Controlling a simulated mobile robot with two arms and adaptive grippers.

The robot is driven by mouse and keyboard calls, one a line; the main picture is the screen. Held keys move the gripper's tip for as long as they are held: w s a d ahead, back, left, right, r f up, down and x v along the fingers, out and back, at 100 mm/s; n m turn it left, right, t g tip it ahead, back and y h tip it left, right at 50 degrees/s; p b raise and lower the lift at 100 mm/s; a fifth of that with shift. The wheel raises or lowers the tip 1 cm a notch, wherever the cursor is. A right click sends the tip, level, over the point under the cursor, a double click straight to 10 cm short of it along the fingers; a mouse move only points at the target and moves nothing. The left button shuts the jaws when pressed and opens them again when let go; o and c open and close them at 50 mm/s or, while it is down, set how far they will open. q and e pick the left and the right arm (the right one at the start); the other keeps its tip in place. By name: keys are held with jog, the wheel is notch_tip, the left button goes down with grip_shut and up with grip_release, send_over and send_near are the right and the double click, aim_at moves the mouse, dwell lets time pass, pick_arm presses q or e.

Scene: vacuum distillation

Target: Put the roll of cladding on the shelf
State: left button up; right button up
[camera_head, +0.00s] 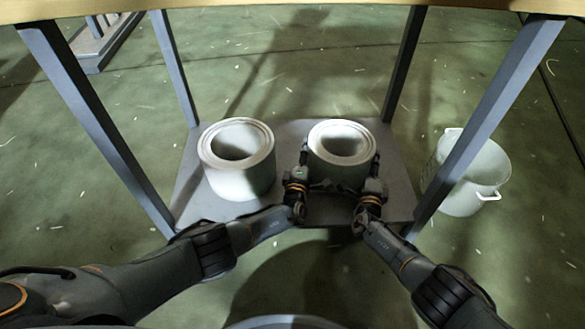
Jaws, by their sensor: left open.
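Two white, hollow rolls of cladding stand upright on the grey lower shelf (200,205) of a table. The right roll (342,142) is between my two grippers; the left roll (237,158) stands apart from it. My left gripper (315,170) is open, with one finger along the roll's left side and the other across its near side. My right gripper (362,172) is at the roll's right side in a mirrored pose, its fingers spread. I cannot tell whether the fingers press on the roll. The roll's lower near side is partly hidden by the grippers.
Grey table legs (95,120) rise at the shelf's corners, and the tabletop edge (290,3) crosses above. A white bucket with handles (470,175) stands on the floor just right of the shelf. The green floor around is mostly clear.

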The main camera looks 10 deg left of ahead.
pick_arm(q)
jog(key=shift+d+f, duration=0.1)
jog(key=shift+d, duration=0.75)
pick_arm(e)
jog(key=shift+s+a+f+y, duration=0.1)
jog(key=shift+a+f+y, duration=0.1)
jog(key=shift+a, duration=0.3)
jog(key=shift+a+f+y, duration=0.15)
jog(key=shift+a+y, duration=0.05)
jog(key=shift+a, duration=0.25)
jog(key=shift+r, duration=0.15)
pick_arm(q)
jog(key=shift+a, duration=0.45)
pick_arm(e)
jog(key=shift+d, duration=0.45)
pick_arm(q)
jog(key=o, duration=0.5)
jog(key=shift+a+r, duration=0.2)
jog(key=shift+a, duration=0.25)
pick_arm(e)
jog(key=shift+d+r, duration=0.1)
jog(key=shift+d, duration=0.35)
pick_arm(q)
jog(key=shift+a+f, duration=0.1)
jog(key=shift+a, duration=0.2)
pick_arm(e)
jog(key=shift+d, duration=0.25)
